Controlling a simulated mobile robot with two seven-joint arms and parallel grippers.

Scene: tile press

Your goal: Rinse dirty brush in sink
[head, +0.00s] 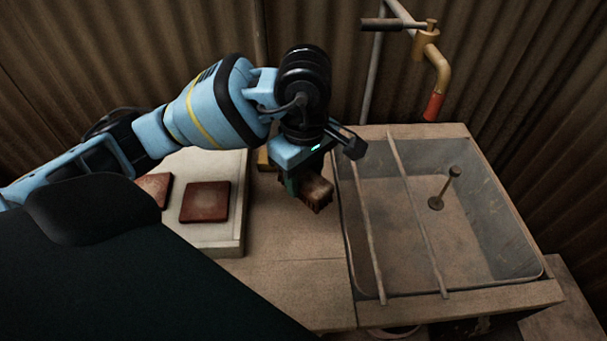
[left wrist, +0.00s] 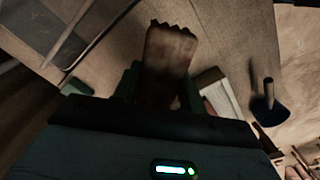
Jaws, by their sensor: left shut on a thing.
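My left gripper (head: 303,184) is shut on the brush (head: 319,193), a brown block with dark bristles underneath. In the left wrist view the brush (left wrist: 171,55) sticks out between the green fingers, with a jagged end. The sink (head: 515,240) is a grey basin with a brownish bottom, and two thin rods lie across its left half. A brass tap (head: 438,72) with a red spout end hangs over the sink's back edge. My right gripper is not in view.
An upright plug-like post (head: 446,186) stands in the sink. Left of the brush, a pale slab (head: 215,237) carries reddish square tiles (head: 205,202). A dark object with a handle (left wrist: 269,108) shows in the left wrist view. The counter in front of the gripper is clear.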

